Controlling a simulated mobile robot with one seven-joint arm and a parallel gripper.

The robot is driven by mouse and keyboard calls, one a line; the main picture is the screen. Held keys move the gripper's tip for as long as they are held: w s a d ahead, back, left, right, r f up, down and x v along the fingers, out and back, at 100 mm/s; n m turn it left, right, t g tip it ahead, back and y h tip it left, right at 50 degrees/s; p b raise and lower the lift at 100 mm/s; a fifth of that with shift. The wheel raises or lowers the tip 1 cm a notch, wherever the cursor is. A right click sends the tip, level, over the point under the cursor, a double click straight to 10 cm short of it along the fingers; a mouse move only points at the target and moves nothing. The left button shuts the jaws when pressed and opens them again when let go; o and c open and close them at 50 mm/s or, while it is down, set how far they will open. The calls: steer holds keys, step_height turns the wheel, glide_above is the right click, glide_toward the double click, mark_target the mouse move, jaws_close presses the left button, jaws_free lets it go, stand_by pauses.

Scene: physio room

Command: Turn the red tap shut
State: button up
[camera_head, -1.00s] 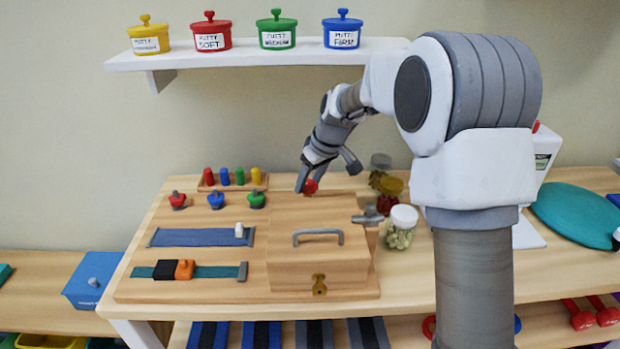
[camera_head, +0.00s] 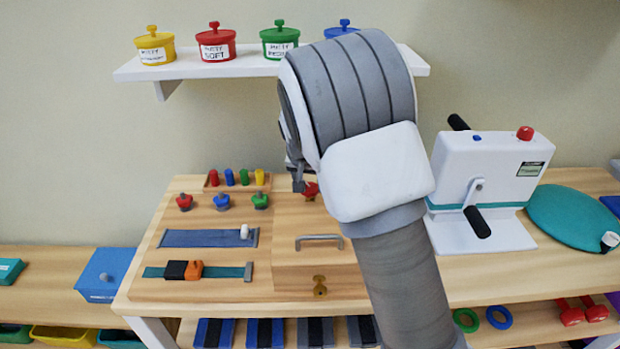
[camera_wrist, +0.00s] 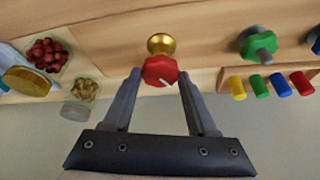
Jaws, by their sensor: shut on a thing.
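The red tap (camera_wrist: 160,70) is a faceted red knob with a white mark on a brass base, set in the wooden board. In the wrist view it sits between the two fingertips of my gripper (camera_wrist: 160,76), which is shut on it. In the head view the tap (camera_head: 311,190) shows beside one grey finger of my gripper (camera_head: 303,187), at the back of the wooden box. My arm hides the other finger and part of that area.
Red (camera_head: 184,202), blue (camera_head: 222,202) and green (camera_head: 260,201) knobs stand left of the tap, before a peg rack (camera_head: 236,187). A box handle (camera_head: 319,238) is in front. Jars (camera_wrist: 82,97) stand close by. A white crank machine (camera_head: 490,175) is on the right.

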steer(key=m+p, duration=0.1)
steer(key=m, duration=0.1)
steer(key=m+h+p, duration=0.1)
steer(key=m, duration=0.1)
steer(key=shift+w+a+r+m+g+h, duration=0.1)
steer(key=shift+a+r+m+g+h, duration=0.1)
steer(key=shift+m+g+h, duration=0.15)
steer(key=m+g+p, duration=0.1)
steer(key=m, duration=0.1)
steer(key=m+h+p, duration=0.1)
steer(key=m, duration=0.2)
steer(key=shift+w+f+m+g+p, duration=0.1)
steer(key=shift+m+g+p, duration=0.15)
steer(key=shift+g+p, duration=0.15)
steer(key=m+g+p, duration=0.1)
steer(key=m, duration=0.1)
steer(key=m+g, duration=0.1)
steer(key=m, duration=0.2)
steer(key=shift+w+h+p, duration=0.15)
steer(key=shift+h+p, duration=0.2)
steer(key=shift+p, duration=0.05)
steer(key=shift+w+f+m+g+p, duration=0.1)
steer(key=shift+m+g+p, duration=0.6)
steer(key=shift+m, duration=1.8)
steer(key=shift+g, duration=0.25)
steer(key=o, duration=1.4)
steer(key=shift+c, duration=0.2)
steer(key=shift+b, duration=0.3)
